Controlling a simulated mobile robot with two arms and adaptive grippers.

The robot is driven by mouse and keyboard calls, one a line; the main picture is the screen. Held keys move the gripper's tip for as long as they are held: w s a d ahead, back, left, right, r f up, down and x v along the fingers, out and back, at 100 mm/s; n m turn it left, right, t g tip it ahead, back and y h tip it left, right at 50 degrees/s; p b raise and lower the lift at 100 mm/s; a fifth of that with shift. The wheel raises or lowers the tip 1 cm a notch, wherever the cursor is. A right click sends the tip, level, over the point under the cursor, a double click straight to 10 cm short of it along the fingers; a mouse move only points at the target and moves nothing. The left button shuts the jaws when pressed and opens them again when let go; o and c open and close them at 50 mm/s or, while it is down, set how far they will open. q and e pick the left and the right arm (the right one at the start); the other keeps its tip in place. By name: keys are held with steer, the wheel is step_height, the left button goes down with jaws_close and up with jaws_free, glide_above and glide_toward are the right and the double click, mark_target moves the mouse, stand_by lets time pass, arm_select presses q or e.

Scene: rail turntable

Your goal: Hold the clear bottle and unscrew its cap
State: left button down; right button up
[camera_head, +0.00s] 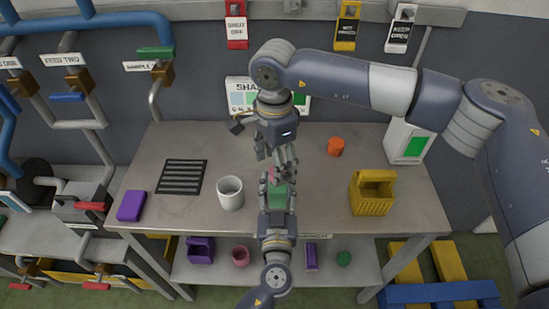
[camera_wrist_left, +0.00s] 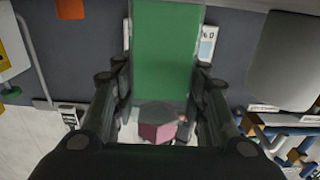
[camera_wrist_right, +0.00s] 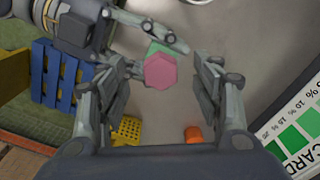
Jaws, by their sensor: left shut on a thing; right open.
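The bottle in my left gripper shows a green body (camera_head: 277,198) with a pink cap (camera_head: 271,172). The green body fills the upper middle of the left wrist view (camera_wrist_left: 167,55), between the fingers. My left gripper (camera_head: 275,182) is shut on the bottle, over the front half of the bench. The cap shows as a pink hexagon in the right wrist view (camera_wrist_right: 160,71), with a little green behind it. My right gripper (camera_head: 277,160) is open and reaches toward the cap from the bench's far side. The cap appears between its spread fingers; I cannot tell whether they touch it.
A white mug (camera_head: 230,194), a black slotted rack (camera_head: 182,177) and a purple block (camera_head: 131,206) stand left on the grey bench (camera_head: 310,215). A yellow basket (camera_head: 372,193) and an orange object (camera_head: 335,146) stand right. A sign board (camera_head: 238,92) is behind.

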steer(key=shift+f, duration=1.75)
steer(key=c, duration=1.3)
steer(key=n, duration=0.5)
steer(key=shift+s+d, duration=0.15)
steer(key=shift+c, duration=0.2)
steer(key=shift+n, duration=0.5)
steer(key=n, duration=0.4)
steer(key=shift+d, duration=0.2)
steer(key=shift+s+d+n, duration=0.1)
steer(key=shift+n, duration=0.9)
